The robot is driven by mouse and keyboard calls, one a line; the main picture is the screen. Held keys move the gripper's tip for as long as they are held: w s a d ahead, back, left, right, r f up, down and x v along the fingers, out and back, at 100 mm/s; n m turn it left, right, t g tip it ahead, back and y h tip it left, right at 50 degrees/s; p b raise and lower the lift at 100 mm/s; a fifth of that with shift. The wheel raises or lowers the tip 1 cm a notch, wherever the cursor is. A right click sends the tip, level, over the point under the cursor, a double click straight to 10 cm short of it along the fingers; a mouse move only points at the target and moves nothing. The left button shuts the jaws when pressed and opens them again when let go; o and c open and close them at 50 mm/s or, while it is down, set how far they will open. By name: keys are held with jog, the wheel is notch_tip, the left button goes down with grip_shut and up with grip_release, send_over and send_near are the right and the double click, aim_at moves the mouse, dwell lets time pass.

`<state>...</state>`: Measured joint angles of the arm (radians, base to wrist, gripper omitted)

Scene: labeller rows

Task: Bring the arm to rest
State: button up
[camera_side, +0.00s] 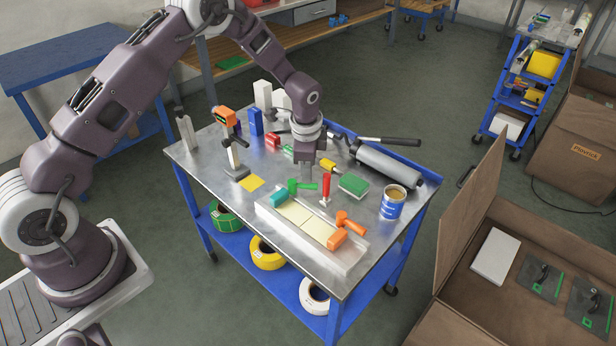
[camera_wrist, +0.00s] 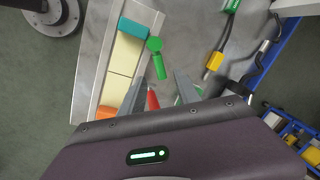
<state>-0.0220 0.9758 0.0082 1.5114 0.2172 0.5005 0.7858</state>
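My gripper (camera_side: 305,178) hangs fingers-down over the middle of the metal-topped blue cart (camera_side: 215,160). In the wrist view its two grey fingers (camera_wrist: 158,95) stand apart, with a red-handled tool (camera_wrist: 152,99) showing between them, lower down. Nothing is seen held. In the side view the red-handled tool (camera_side: 326,187) stands just right of the fingers, and a green hammer (camera_side: 304,186) lies close beside them. I cannot tell the exact gap between the fingertips and the cart top.
A blue tin (camera_side: 392,205), grey roller (camera_side: 385,166), green block (camera_side: 353,184) and orange labeller (camera_side: 224,116) stand around. Open cardboard box (camera_side: 455,215) at right.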

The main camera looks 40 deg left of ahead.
jog(key=shift+s+r, duration=0.1)
jog(key=shift+r, duration=0.35)
jog(key=s+d+r+n+t, duration=0.15)
jog(key=s+r, duration=0.25)
jog(key=r, duration=0.4)
jog(key=s+r+n, duration=0.2)
jog(key=s+r, duration=0.2)
jog(key=r, duration=0.4)
jog(key=s+r+n, duration=0.2)
jog(key=s+r, duration=0.2)
jog(key=r, duration=0.3)
jog(key=s+d+r+n+t, duration=0.1)
jog(key=s+r+n, duration=0.1)
jog(key=s, duration=0.9)
jog(key=s+d+r+n+t+h, duration=0.1)
jog(key=s+r+n, duration=0.1)
jog(key=s, duration=0.9)
jog(key=shift+s+d+r+n, duration=0.3)
jog(key=shift+r+n, duration=0.1)
jog(key=shift+n, duration=0.25)
